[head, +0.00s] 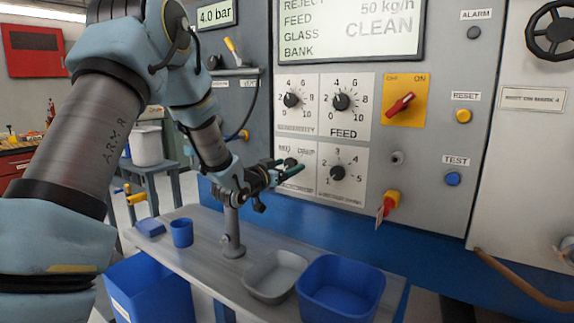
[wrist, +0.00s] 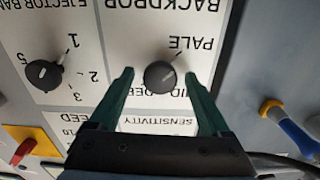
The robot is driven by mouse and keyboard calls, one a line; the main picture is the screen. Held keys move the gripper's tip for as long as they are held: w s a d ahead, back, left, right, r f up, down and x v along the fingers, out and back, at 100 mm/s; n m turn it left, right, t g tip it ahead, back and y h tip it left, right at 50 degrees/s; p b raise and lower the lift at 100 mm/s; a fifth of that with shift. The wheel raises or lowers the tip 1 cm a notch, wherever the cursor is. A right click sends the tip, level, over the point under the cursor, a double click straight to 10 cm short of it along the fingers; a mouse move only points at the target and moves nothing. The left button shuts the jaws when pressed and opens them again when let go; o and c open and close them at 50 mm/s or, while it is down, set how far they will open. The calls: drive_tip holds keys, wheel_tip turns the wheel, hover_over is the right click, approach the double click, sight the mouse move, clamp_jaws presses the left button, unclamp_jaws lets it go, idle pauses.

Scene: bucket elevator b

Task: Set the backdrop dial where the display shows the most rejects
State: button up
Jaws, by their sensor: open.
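The backdrop dial (wrist: 160,75) is a round black knob on a white plate, upside down in the wrist view. In the head view the dial (head: 290,162) is partly hidden by my gripper (head: 288,167). My gripper (wrist: 159,76) is open, its green fingers on either side of the knob with a gap at each side. The display (head: 352,32) shows REJECT, FEED 50 kg/h, GLASS CLEAN and BANK. Its top is cut off, and I cannot read a reject value.
The ejector bank dial (head: 338,172) sits right of the backdrop dial. The sensitivity dial (head: 291,100) and feed dial (head: 341,101) are above. A red switch (head: 400,104) is farther right. Below stands a bench with a grey tray (head: 256,293) and a blue bin (head: 312,307).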

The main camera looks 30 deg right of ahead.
clamp_jaws()
idle(0.7)
